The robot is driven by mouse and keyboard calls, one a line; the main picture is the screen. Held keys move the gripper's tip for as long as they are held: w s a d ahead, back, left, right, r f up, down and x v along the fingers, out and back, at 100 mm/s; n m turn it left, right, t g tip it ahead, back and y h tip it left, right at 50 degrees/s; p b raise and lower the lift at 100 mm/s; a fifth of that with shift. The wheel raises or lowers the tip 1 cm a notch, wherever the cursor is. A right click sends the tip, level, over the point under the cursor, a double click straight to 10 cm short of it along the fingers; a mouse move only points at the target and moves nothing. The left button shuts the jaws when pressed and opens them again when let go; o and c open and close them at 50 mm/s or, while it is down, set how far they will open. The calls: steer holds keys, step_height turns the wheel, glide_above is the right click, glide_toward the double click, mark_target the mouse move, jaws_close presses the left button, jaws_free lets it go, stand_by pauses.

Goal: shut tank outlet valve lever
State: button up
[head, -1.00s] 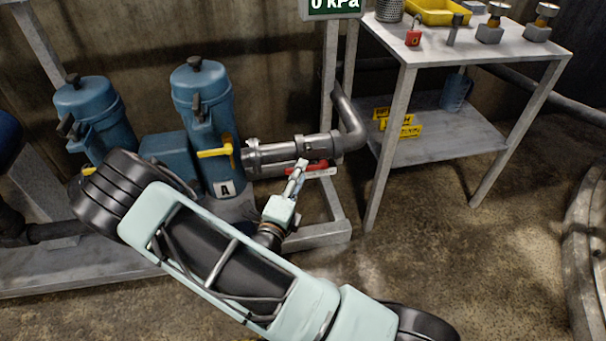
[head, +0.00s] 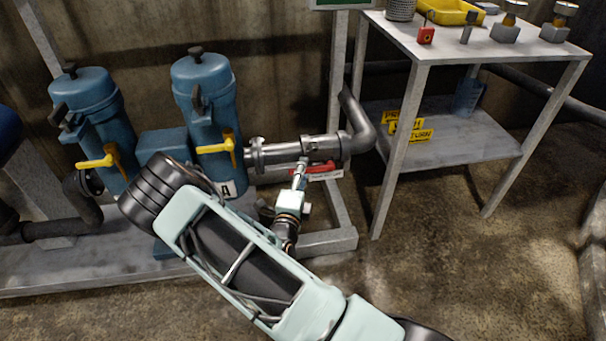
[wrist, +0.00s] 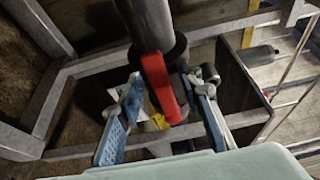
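The red valve lever (head: 322,167) is below the grey outlet pipe (head: 325,148) in the head view and runs roughly along it. A pale tag hangs beside it. In the wrist view the red lever (wrist: 158,84) extends from beside the dark pipe end down between my fingers. My gripper (head: 301,167) is at the lever's left part in the head view. In the wrist view my gripper (wrist: 163,118) is open, its two blue fingers apart on either side of the lever, with gaps visible. Whether a fingertip touches the lever is unclear.
Two blue canisters (head: 205,95) with yellow handles (head: 216,147) stand left of the pipe. A grey frame post (head: 338,80) rises behind the pipe. A metal table (head: 480,50) with tools and a yellow tray (head: 450,12) stands right.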

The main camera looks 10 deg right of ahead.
steer(key=shift+w+d, duration=0.2)
steer(key=shift+w, duration=0.2)
steer(key=shift+c, duration=0.5)
jaws_close()
